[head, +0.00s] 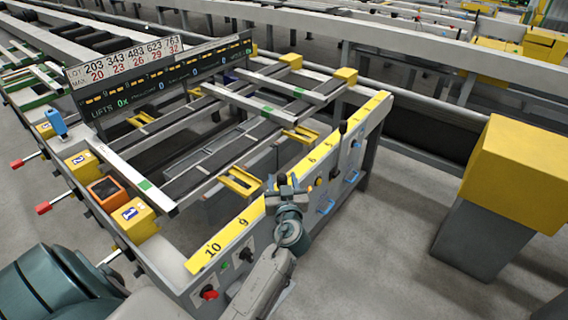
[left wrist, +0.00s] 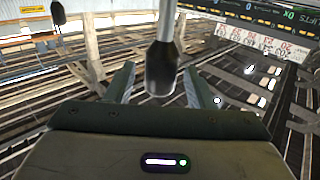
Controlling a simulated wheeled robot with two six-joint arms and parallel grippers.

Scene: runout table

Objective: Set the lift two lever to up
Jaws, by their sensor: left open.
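My left gripper (head: 287,184) is open at the slanted control panel with the yellow numbered strip (head: 215,248). In the left wrist view, which looks upside down, a lever with a black grip (left wrist: 161,68) and a grey rod stands between the open fingers (left wrist: 160,85). I cannot tell whether the fingers touch it. In the head view the gripper mostly hides this lever. Another black-topped lever (head: 342,127) stands farther right on the panel. No readable lift label shows on either lever, so I cannot tell which is lift two. My right gripper is not in view.
A display board (head: 160,75) reading "LIFTS 0x" stands behind. Yellow boxes marked 1 (head: 132,218) and 2 (head: 82,163) and red-ended rods (head: 43,208) are at left. A red knob (head: 209,293) is low on the panel. Floor (head: 385,235) is clear right of the panel, before a yellow-topped post (head: 515,170).

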